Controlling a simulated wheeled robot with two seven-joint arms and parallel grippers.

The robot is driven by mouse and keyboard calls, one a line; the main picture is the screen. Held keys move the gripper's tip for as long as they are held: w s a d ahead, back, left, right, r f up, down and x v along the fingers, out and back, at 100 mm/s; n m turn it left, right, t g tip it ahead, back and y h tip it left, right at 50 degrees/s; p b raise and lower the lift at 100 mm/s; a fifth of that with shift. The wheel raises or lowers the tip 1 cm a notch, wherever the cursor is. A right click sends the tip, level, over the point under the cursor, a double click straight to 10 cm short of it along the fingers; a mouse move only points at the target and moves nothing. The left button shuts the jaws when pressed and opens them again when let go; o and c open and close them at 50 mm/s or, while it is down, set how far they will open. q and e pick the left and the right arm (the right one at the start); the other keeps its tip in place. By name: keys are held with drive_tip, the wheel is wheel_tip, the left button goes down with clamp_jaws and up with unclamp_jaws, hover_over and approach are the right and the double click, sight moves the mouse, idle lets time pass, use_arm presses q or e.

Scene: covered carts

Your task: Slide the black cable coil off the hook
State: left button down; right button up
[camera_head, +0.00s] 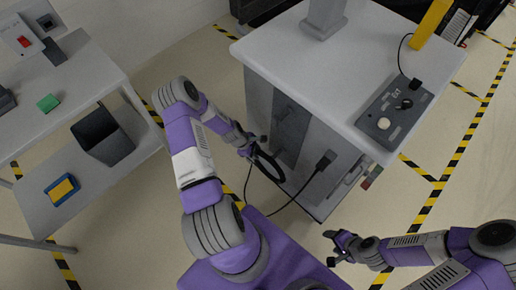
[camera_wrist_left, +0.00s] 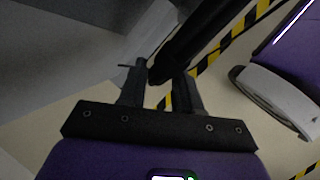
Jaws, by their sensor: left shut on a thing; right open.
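The black cable coil (camera_head: 274,163) is a dark ring beside the side panel of the grey cart (camera_head: 300,75). My left gripper (camera_head: 250,147) is shut on the coil at its upper left edge. In the left wrist view the coil (camera_wrist_left: 198,42) shows as a thick black band at the fingertips of my left gripper (camera_wrist_left: 158,80). I cannot make out the hook clearly, or tell whether the coil still hangs on it. My right gripper (camera_head: 334,247) is open and empty, low in the head view, away from the cart.
A black plug (camera_head: 325,160) with a trailing cable is at the cart's front side. A control box (camera_head: 390,112) sits on the cart top. A grey table (camera_head: 75,40) at left has a lower shelf with a dark bin (camera_head: 103,135). Striped floor lines run around.

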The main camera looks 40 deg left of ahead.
use_arm(q)
drive_tip(key=shift+s+a+p, duration=0.15)
drive_tip(key=shift+s+p, duration=0.35)
drive_tip(key=shift+s, duration=1.8)
drive_tip(key=shift+w+r, duration=0.1)
